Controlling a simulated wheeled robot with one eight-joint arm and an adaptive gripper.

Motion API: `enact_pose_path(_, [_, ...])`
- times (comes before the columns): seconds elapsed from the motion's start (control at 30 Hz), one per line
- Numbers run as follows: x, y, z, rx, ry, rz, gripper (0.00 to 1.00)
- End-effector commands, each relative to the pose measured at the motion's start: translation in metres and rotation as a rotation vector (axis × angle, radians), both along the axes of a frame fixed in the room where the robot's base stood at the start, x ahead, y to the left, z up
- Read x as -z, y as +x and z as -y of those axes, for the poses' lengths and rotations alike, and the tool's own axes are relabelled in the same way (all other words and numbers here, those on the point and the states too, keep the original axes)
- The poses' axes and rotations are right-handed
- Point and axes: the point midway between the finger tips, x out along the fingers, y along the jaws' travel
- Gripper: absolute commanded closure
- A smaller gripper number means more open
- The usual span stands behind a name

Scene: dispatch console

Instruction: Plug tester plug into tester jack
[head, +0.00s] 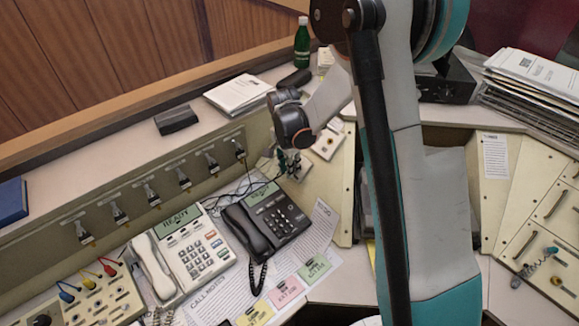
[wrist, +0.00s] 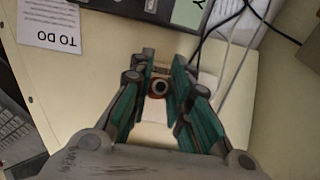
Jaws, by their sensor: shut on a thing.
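My gripper (head: 289,163) is low over the back of the desk, just behind the dark phone, with black cables around its fingertips. In the wrist view its teal finger pads (wrist: 161,82) are close together, shut on the tester plug, which the fingers largely hide. A round piece with an orange-brown ring and dark centre (wrist: 159,88) shows between the pads. I cannot tell whether it is the plug's end or the tester jack beyond it. Whether the plug touches the jack is unclear.
The dark phone (head: 268,218) and a light phone (head: 183,250) stand in front of the gripper. A small pale box (head: 328,143) is right of it. Black cables (wrist: 208,38) and a TO DO sheet (wrist: 62,38) lie near the fingers.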

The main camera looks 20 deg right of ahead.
Motion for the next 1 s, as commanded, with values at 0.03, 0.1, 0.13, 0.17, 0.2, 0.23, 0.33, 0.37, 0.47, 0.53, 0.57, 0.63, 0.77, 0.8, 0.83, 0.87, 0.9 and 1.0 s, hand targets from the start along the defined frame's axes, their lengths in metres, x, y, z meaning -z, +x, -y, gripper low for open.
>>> enact_pose_path(0.03, [-0.0001, 0.0, 0.0, 0.0, 0.0, 0.0, 1.0])
enact_pose_path(0.1, [-0.0003, 0.0, 0.0, 0.0, 0.0, 0.0, 1.0])
enact_pose_path(0.13, [-0.0003, 0.0, 0.0, 0.0, 0.0, 0.0, 1.0])
enact_pose_path(0.17, [-0.0003, 0.0, 0.0, 0.0, 0.0, 0.0, 1.0])
enact_pose_path(0.2, [-0.0003, 0.0, 0.0, 0.0, 0.0, 0.0, 1.0])
enact_pose_path(0.23, [-0.0002, 0.0, 0.0001, 0.0, 0.0, 0.0, 1.0])
enact_pose_path(0.33, [0.0004, 0.0002, 0.0004, 0.0, 0.0, 0.0, 1.0])
enact_pose_path(0.37, [0.0006, 0.0003, 0.0006, 0.0, 0.0, 0.0, 1.0])
enact_pose_path(0.47, [0.0018, 0.0006, 0.0013, 0.0, 0.0, 0.0, 1.0])
enact_pose_path(0.53, [0.0025, 0.0008, 0.002, 0.0, 0.0, 0.0, 1.0])
enact_pose_path(0.57, [0.0028, 0.0009, 0.0023, 0.0, 0.0, 0.0, 1.0])
enact_pose_path(0.63, [0.0036, 0.0012, 0.0028, 0.0, 0.0, 0.0, 1.0])
enact_pose_path(0.77, [0.0049, 0.0016, 0.0039, 0.0, 0.0, 0.0, 1.0])
enact_pose_path(0.8, [0.0052, 0.0017, 0.0042, 0.0, 0.0, 0.0, 1.0])
enact_pose_path(0.83, [0.0054, 0.0018, 0.0044, 0.0, 0.0, 0.0, 1.0])
enact_pose_path(0.87, [0.0057, 0.0019, 0.0047, 0.0, 0.0, 0.0, 1.0])
enact_pose_path(0.9, [0.0058, 0.002, 0.0048, 0.0, 0.0, 0.0, 1.0])
enact_pose_path(1.0, [0.0058, 0.0021, 0.005, 0.0, 0.0, 0.0, 1.0])
